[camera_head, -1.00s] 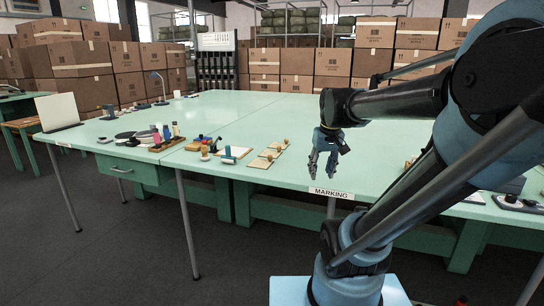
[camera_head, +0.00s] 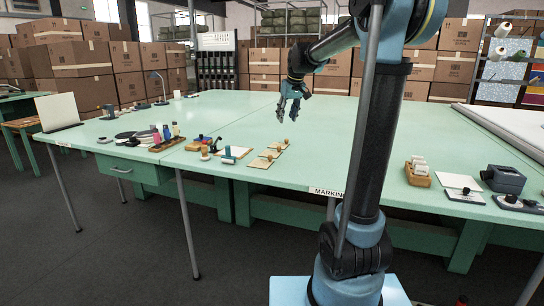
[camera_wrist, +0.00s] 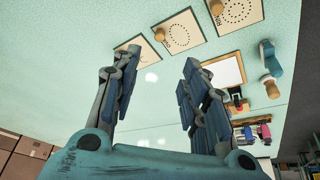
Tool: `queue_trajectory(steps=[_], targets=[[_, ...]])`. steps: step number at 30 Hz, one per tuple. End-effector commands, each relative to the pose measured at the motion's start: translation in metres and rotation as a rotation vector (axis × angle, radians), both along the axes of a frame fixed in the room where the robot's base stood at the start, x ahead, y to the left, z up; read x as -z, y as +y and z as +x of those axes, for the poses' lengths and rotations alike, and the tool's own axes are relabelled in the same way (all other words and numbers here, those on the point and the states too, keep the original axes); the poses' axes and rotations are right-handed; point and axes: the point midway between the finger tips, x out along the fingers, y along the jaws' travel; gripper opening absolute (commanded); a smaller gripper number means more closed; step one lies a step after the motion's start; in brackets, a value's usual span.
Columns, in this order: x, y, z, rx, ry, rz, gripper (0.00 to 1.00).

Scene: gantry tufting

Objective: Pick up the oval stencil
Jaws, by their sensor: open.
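Three pale stencil plates with wooden knobs lie in a row on the green table: a near one (camera_head: 258,163), a middle one (camera_head: 267,155) and a far one (camera_head: 280,143). In the wrist view the right plate (camera_wrist: 241,14) and the middle plate (camera_wrist: 181,36) carry dotted rounded outlines. The left plate (camera_wrist: 146,54) is partly hidden by a finger. I cannot tell surely which is the oval stencil. My gripper (camera_head: 289,117) is open and empty above the table, beyond the plates in the head view. Its spread fingers (camera_wrist: 160,92) show in the wrist view.
Left of the plates are a blue-handled tool (camera_head: 227,151) on a white pad and a rack of coloured bottles (camera_head: 166,145). A wooden card holder (camera_head: 418,180) and a dark grey device (camera_head: 504,178) stand at the right. The table's middle is largely clear.

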Motion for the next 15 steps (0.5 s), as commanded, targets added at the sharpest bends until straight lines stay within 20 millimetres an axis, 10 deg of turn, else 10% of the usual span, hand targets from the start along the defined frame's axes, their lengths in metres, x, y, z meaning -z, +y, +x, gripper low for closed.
queue_trajectory(steps=[15], targets=[[0.059,0.014,0.029,-0.006,-0.003,0.001,0.41]])
